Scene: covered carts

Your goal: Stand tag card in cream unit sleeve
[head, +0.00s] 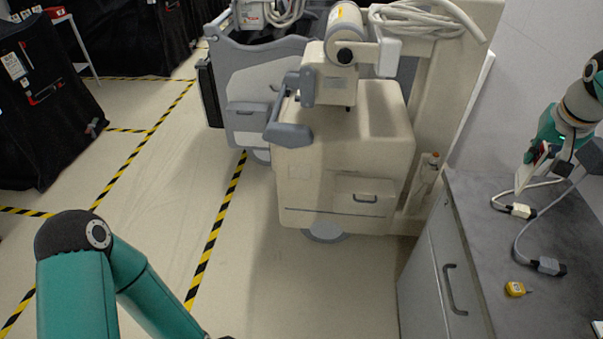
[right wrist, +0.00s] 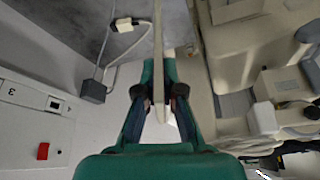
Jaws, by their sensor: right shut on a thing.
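My right gripper (head: 541,160) is above the grey counter at the right of the head view. In the right wrist view the fingers (right wrist: 160,98) are shut on a thin pale card (right wrist: 158,45), seen nearly edge-on. In the head view the tag card (head: 524,174) shows as a narrow white strip below the fingers; its face cannot be read. The cream unit (head: 340,160) stands at the centre, left of the counter and apart from the card. I cannot make out its sleeve for certain. My left arm comes in at lower left; its gripper is out of the frame.
The grey counter (head: 505,240) carries cables with a white connector (head: 519,210) and a grey connector (head: 547,265), plus a small yellow item (head: 515,288). Black-covered carts (head: 45,110) stand at left. Open floor (head: 140,175) with striped tape lies between.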

